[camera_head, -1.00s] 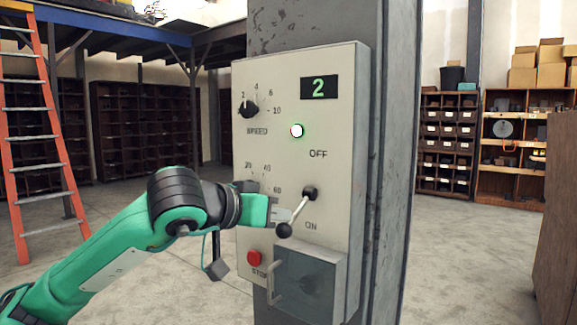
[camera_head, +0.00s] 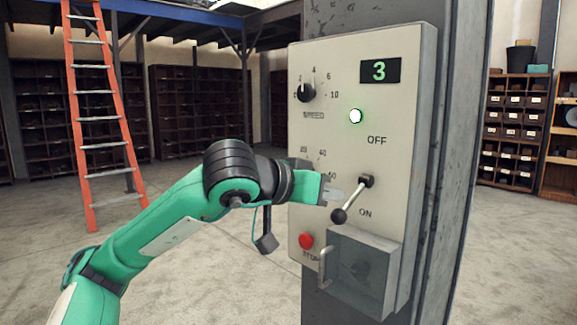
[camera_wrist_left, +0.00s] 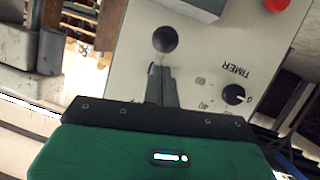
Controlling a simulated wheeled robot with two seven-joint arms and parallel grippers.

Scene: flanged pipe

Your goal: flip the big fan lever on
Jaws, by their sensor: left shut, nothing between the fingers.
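The big lever (camera_head: 353,199) is on the pale control panel (camera_head: 330,75), between the labels OFF and ON. It slants down and left from its pivot, and its black ball knob (camera_head: 339,215) hangs at the height of the ON label. My left gripper (camera_head: 337,195) is shut and empty, its fingertips close to the lever's left side. In the left wrist view the shut fingers (camera_wrist_left: 162,85) point toward the black knob (camera_wrist_left: 165,39). I cannot tell whether they touch the lever. My right gripper is not in view.
A green display (camera_head: 380,71) reads 3 above a lit round lamp (camera_head: 355,116). A speed knob (camera_head: 306,92), a red stop button (camera_head: 306,241) and a grey box with a handle (camera_head: 370,270) are also on the panel. An orange ladder (camera_head: 95,120) stands at the left.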

